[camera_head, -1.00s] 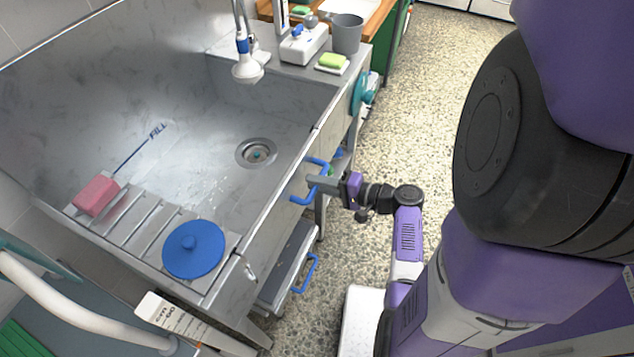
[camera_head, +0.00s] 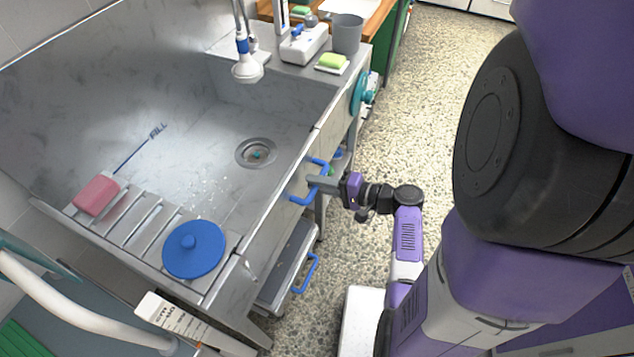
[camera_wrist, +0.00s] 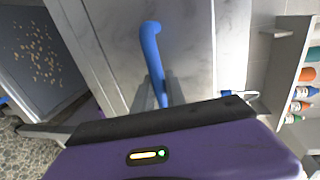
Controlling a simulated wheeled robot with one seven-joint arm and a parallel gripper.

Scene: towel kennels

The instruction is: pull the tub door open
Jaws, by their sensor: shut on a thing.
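The steel tub (camera_head: 200,120) fills the left of the head view. Its door (camera_head: 268,225) is the front panel below the rim, with a blue bar handle (camera_head: 296,199). My gripper (camera_head: 314,183) is at this handle, its jaws shut on the bar. In the wrist view the blue handle (camera_wrist: 151,50) runs down between the two grey fingers (camera_wrist: 158,92), in front of the pale metal door (camera_wrist: 190,45). The fingers hide part of the bar. I cannot tell whether the door stands slightly ajar.
A blue lid (camera_head: 194,249) and pink sponge (camera_head: 96,195) lie at the tub's near end. The speckled floor (camera_head: 430,90) is clear right of the tub. The wrist view shows shelved bottles (camera_wrist: 302,91).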

